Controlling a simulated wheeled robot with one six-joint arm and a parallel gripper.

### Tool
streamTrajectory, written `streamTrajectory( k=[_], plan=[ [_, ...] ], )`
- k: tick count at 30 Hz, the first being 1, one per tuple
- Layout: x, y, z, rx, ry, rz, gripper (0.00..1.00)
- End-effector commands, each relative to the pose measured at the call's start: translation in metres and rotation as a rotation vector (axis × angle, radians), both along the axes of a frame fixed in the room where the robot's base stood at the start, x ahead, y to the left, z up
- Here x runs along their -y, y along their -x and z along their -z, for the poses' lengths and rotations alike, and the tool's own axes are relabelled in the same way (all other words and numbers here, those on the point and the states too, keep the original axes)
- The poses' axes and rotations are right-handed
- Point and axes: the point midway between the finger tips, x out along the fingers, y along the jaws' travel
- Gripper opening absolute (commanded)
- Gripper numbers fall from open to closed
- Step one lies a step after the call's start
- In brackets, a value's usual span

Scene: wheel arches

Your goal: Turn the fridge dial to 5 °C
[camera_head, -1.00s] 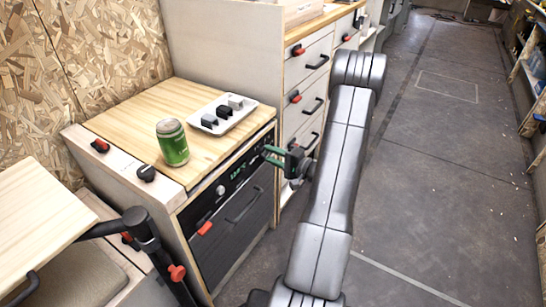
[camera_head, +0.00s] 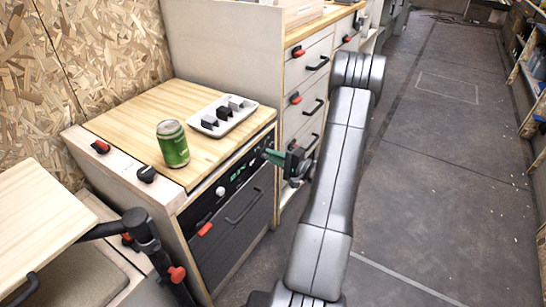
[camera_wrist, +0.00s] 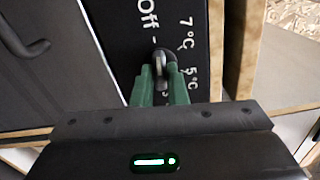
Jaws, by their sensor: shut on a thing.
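The fridge (camera_head: 240,215) is a dark-fronted unit under a wooden top, with a black control strip. The fridge dial (camera_wrist: 161,60) is a small dark grey knob in the wrist view, with white marks "Off", "7 °C" and "5 °C" around it. My gripper (camera_wrist: 160,75) has its green fingers on both sides of the dial and is shut on it. The fingers and the tight angle partly hide the dial, so I cannot tell exactly which mark it points at. In the head view my gripper (camera_head: 267,155) reaches the strip's right end and hides the dial.
A green can (camera_head: 173,145) and a white tray (camera_head: 245,108) with several dark and grey blocks stand on the fridge top. A dark handle (camera_head: 243,207) sticks out below the strip. Drawers (camera_head: 308,75) stand behind; the floor to the right is clear.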

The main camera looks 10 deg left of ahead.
Motion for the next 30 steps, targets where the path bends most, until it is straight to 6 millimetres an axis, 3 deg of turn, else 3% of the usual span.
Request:
streamTrajectory(
  k=[30],
  plan=[
    [0.0001, 0.0005, -0.0014, -0.883, -0.319, 0.0, 0.0]
  ],
)
